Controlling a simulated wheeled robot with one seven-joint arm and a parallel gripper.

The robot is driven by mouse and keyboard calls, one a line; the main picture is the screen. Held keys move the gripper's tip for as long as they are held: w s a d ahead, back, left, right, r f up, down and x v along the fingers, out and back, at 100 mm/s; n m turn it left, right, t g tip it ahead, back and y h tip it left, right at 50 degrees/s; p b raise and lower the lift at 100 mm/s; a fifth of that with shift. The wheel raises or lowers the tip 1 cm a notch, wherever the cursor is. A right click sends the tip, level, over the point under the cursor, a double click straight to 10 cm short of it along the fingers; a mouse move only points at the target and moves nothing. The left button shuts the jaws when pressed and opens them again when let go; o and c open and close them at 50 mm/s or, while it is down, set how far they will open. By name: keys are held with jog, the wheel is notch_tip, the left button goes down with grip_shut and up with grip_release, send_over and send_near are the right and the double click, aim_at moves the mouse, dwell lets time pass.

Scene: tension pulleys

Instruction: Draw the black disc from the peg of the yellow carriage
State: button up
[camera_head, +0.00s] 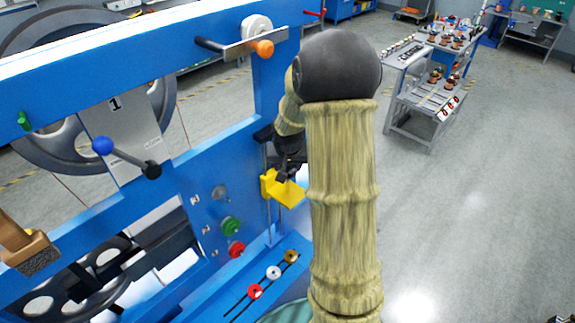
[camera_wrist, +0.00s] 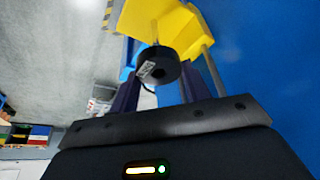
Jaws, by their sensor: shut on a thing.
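The yellow carriage (camera_head: 290,192) sits on upright rods at the right end of the blue frame; in the wrist view it (camera_wrist: 160,20) fills the top centre. The black disc (camera_wrist: 158,70), with a small pale label, shows just below the carriage between my fingertips. My gripper (camera_head: 284,172) is at the carriage in the head view, and in the wrist view my gripper (camera_wrist: 157,82) is shut on the disc. The disc is not clear in the head view.
The blue frame (camera_head: 210,75) stands close on the left. A grey trolley (camera_head: 415,115) stands behind right. The floor on the right is clear.

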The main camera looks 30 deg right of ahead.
jog(key=shift+r+p, duration=1.55)
jog(key=shift+r, duration=0.55)
jog(key=shift+f, duration=0.1)
